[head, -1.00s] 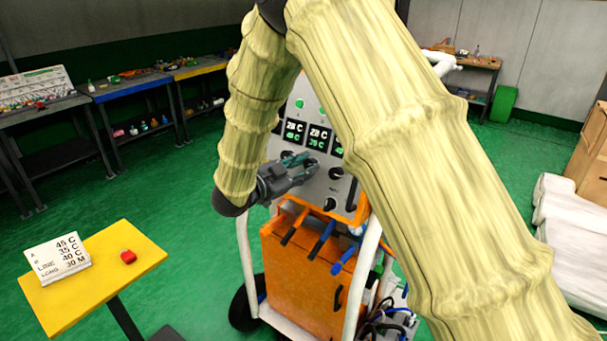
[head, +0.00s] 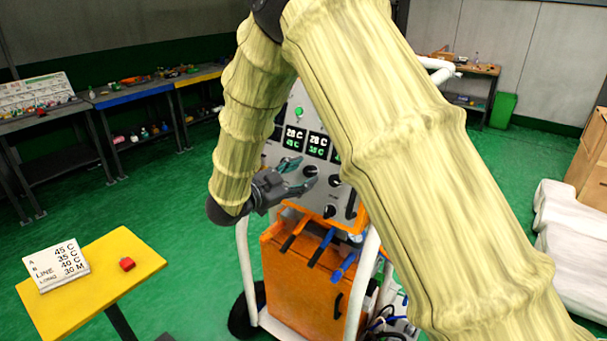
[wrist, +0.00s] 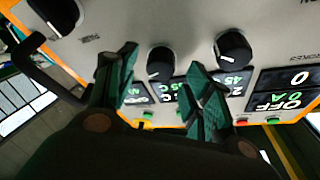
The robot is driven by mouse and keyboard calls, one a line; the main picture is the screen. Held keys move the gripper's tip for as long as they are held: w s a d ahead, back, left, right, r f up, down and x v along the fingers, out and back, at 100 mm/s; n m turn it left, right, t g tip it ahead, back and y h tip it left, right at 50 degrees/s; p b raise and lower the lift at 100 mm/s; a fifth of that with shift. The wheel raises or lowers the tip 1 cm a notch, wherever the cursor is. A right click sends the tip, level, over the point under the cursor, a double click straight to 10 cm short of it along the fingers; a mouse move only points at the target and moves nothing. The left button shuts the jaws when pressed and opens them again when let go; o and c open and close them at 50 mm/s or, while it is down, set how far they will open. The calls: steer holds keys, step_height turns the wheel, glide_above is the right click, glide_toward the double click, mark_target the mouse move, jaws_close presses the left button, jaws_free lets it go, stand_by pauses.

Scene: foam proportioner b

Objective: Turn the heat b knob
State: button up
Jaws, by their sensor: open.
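The control panel (head: 290,195) faces me, with dark round knobs under a row of displays. The knob that appears to be heat b (head: 310,171) sits under the second visible display (head: 317,146), which reads 28 C over a green 35 C. My gripper (head: 308,173) is open, its green fingers spread at this knob. In the wrist view my gripper (wrist: 162,60) has one finger to each side of the same black knob (wrist: 160,62), whose white mark points down and left. I cannot tell whether they touch it. Its label is not legible.
Another knob (wrist: 233,48) is close to the right finger in the wrist view, and a larger one (wrist: 58,15) is at upper left. A black handle (wrist: 32,62) projects nearby. A yellow stand (head: 95,280) carries a settings card (head: 57,264) and a red block (head: 127,264).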

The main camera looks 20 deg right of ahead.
steer(key=v, duration=1)
steer(key=shift+s+a, duration=0.15)
steer(key=shift+a, duration=0.2)
